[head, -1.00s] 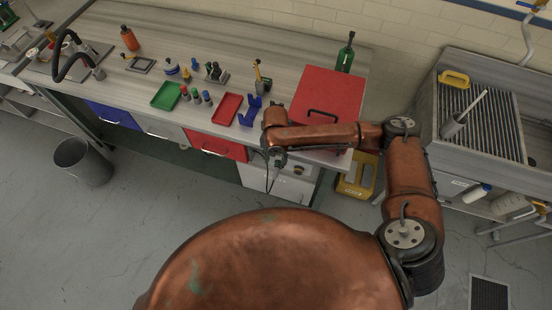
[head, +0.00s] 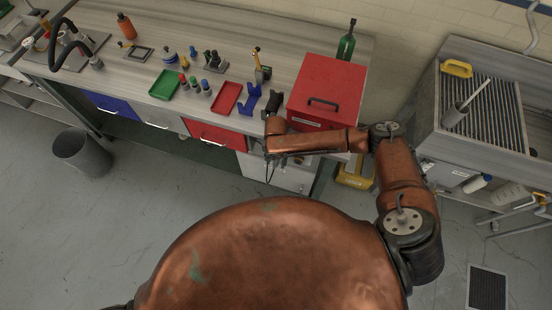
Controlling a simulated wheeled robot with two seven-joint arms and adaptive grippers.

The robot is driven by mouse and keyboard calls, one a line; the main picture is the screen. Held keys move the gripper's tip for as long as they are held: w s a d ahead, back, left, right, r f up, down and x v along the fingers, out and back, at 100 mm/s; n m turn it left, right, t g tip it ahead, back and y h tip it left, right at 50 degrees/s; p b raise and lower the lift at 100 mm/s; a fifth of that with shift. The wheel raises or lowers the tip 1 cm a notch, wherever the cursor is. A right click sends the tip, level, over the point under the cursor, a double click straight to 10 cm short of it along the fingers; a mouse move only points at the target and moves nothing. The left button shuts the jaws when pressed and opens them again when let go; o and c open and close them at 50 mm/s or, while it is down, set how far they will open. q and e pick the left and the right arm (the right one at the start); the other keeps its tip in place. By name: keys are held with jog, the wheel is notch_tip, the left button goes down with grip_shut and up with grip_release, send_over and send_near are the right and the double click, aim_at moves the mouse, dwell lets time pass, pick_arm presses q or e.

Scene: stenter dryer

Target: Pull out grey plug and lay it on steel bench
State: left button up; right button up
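My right gripper (head: 270,175) hangs at the front edge of the long workbench (head: 130,75), pointing down in front of the white cabinet front (head: 290,180) below it. Its thin dark fingers are small and partly merge with the cabinet behind, so I cannot tell whether they are open or shut. I cannot make out a grey plug; the wrist and forearm cover part of the cabinet front. The workbench has a streaked grey top; I cannot tell whether it is the steel bench. My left gripper is not in view.
A red box (head: 328,88), blue holder (head: 250,101), red tray (head: 226,98) and green tray (head: 164,85) sit on the workbench. A grooved sink unit (head: 490,110) stands right. A yellow crate (head: 354,176) and grey bin (head: 82,154) are on the floor.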

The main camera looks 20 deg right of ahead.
grip_shut()
dwell(0.8)
jog(key=shift+s+a, duration=0.1)
jog(key=s+a+p, duration=0.2)
jog(key=s, duration=0.1)
jog(key=shift+s+a+p, duration=0.15)
jog(key=shift+s+p, duration=0.1)
jog(key=shift+p, duration=0.15)
dwell(0.7)
jog(key=c, duration=0.8)
grip_release()
grip_shut()
